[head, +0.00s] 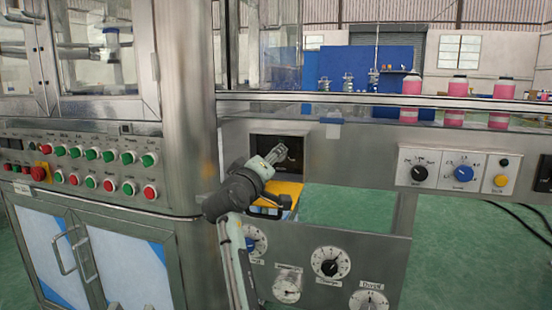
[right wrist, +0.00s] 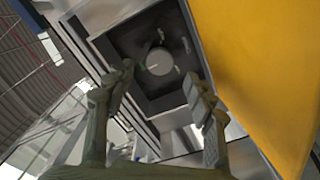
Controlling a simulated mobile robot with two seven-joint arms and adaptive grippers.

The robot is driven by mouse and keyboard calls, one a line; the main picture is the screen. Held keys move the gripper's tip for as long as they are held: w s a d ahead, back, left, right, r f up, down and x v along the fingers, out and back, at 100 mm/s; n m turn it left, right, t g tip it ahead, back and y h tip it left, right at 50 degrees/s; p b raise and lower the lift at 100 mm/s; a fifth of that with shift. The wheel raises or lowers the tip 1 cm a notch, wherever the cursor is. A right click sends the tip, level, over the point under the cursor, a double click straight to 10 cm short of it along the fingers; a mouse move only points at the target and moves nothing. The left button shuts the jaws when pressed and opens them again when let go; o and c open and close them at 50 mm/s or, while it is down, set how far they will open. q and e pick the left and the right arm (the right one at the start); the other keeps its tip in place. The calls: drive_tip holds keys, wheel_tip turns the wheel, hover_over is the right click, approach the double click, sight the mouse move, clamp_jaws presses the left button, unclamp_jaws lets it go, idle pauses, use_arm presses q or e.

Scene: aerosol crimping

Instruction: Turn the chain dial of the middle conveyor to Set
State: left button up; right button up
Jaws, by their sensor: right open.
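A round grey dial (right wrist: 160,61) with a small pale mark sits in a dark recessed panel in the right wrist view. Faint marks around it are too blurred to read. In the head view the dark panel (head: 262,142) is in the steel front under the conveyor. My right gripper (head: 279,153) is in front of it and hides the dial there. In the right wrist view my right gripper (right wrist: 160,82) is open and empty, its fingers to either side below the dial, apart from it. My left gripper is not in view.
A yellow box (head: 285,190) is just below the panel, close beside my gripper. More dials, a black knob (head: 420,173) and a blue knob (head: 463,173), are on the right panel. Pink bottles (head: 457,88) stand on the conveyor. A button panel (head: 90,160) is at left.

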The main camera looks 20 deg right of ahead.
drive_tip(key=v, duration=0.7)
idle(0.8)
